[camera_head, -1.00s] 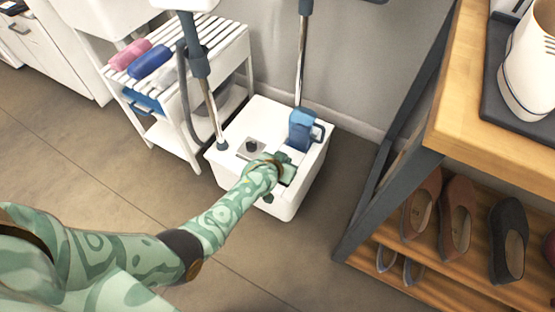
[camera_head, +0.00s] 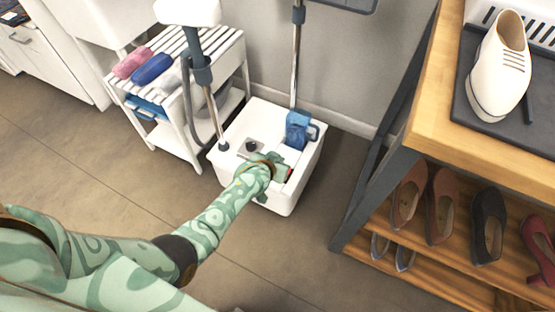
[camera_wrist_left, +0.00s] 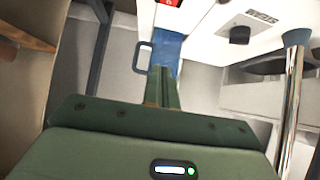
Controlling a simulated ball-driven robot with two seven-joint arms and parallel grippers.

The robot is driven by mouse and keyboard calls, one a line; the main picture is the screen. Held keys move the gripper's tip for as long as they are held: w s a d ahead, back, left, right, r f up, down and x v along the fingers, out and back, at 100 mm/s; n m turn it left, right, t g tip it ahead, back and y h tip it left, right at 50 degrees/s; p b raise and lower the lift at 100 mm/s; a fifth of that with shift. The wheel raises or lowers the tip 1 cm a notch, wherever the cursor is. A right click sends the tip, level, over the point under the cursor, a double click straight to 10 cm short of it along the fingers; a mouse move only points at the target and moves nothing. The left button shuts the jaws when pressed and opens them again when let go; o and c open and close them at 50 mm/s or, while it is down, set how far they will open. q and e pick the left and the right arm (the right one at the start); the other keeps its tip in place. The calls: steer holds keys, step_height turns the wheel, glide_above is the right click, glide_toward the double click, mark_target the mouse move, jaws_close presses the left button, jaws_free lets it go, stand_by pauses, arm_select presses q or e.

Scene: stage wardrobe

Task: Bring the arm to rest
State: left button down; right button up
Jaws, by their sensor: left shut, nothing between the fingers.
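My left arm (camera_head: 215,220), patterned in green, reaches from the lower left towards a white box-shaped unit (camera_head: 284,199) on the floor. Its left gripper (camera_head: 282,173) is over the near part of that unit. In the left wrist view the green fingers (camera_wrist_left: 161,86) are together, with nothing between them. A blue jug (camera_head: 298,132) with a handle stands at the unit's back right; its blue body (camera_wrist_left: 167,48) shows just past the fingertips in the wrist view. Whether the fingers touch anything is unclear. My right gripper is not seen.
A white slatted rack (camera_head: 202,42) with rolled pink and blue towels stands behind left. A wooden shelf (camera_head: 432,133) with several shoes is at right. Upright metal poles (camera_head: 296,65) rise by the unit. Floor (camera_head: 90,185) at left is clear.

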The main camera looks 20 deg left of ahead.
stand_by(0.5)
